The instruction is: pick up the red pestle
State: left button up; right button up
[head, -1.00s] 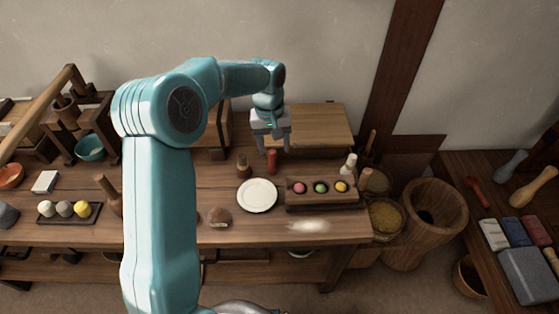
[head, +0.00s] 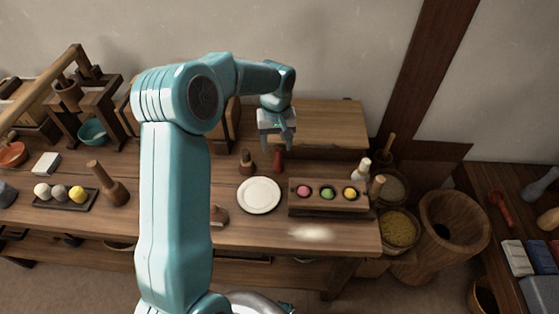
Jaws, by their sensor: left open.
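A red pestle (head: 500,208) lies on the right-hand table, at its left part, beside a grey pestle (head: 541,186). My left gripper (head: 278,145) is open and empty over the back of the long workbench. It is far to the left of the red pestle, just above and behind a small dark red bottle-like thing (head: 278,162). My right gripper is not in view.
The workbench (head: 345,238) holds a white plate (head: 259,195), a tray with coloured balls (head: 328,208) and a brown bottle (head: 246,162). A large wooden mortar (head: 455,225) and baskets stand between the tables. Coloured blocks lie on the right-hand table.

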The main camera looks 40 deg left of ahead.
aim_at(278, 149)
pick_arm(q)
jog(key=f, duration=0.5)
jog(key=shift+w+f, duration=0.35)
jog(key=shift+w, duration=0.05)
jog(key=shift+s+r, duration=0.1)
jog(key=shift+s, duration=0.05)
grip_shut()
